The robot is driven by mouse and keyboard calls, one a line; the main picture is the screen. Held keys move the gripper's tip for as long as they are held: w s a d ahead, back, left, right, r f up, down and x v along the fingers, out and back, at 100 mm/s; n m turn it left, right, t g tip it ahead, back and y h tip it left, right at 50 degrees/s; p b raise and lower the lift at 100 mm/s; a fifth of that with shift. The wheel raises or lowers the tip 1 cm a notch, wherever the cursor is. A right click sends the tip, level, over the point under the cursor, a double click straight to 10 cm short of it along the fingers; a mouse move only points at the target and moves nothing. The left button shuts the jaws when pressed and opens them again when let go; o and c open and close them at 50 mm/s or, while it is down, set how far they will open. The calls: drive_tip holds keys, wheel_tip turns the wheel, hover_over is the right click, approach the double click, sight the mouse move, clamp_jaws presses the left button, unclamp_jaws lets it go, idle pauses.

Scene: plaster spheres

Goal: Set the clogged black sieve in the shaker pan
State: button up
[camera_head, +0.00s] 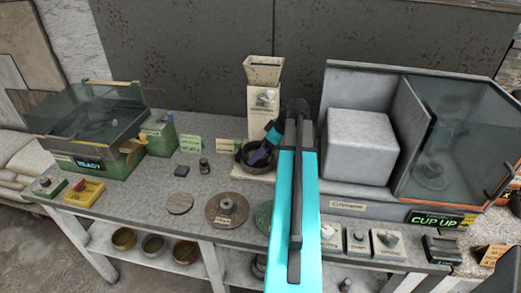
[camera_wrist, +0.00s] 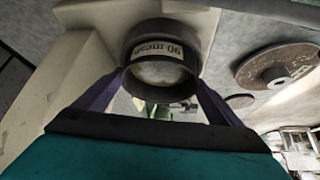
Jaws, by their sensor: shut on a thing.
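The black sieve (camera_wrist: 135,52) is a short dark ring with a pale label reading "90 micron", upside down in the wrist view, and pale material fills its middle. My gripper (camera_wrist: 162,88) has a purple finger on each side of it and is shut on it. In the head view the sieve (camera_head: 242,161) is at the foot of the beige hopper stand (camera_head: 263,98), partly hidden by my gripper (camera_head: 259,152). I cannot tell whether it touches the base. I cannot single out the shaker pan for certain.
A green machine (camera_head: 88,157) marked READY, with a tilted clear cover, stands at the left. A grey cabinet (camera_head: 345,205) marked CUP UP fills the right. Round discs (camera_head: 227,209) and small blocks lie along the bench front.

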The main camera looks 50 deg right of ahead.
drive_tip(key=shift+f, duration=0.25)
drive_tip(key=o, duration=1)
drive_tip(key=shift+r, duration=0.1)
drive_tip(key=shift+r+p, duration=0.75)
drive_tip(key=shift+r, duration=1.15)
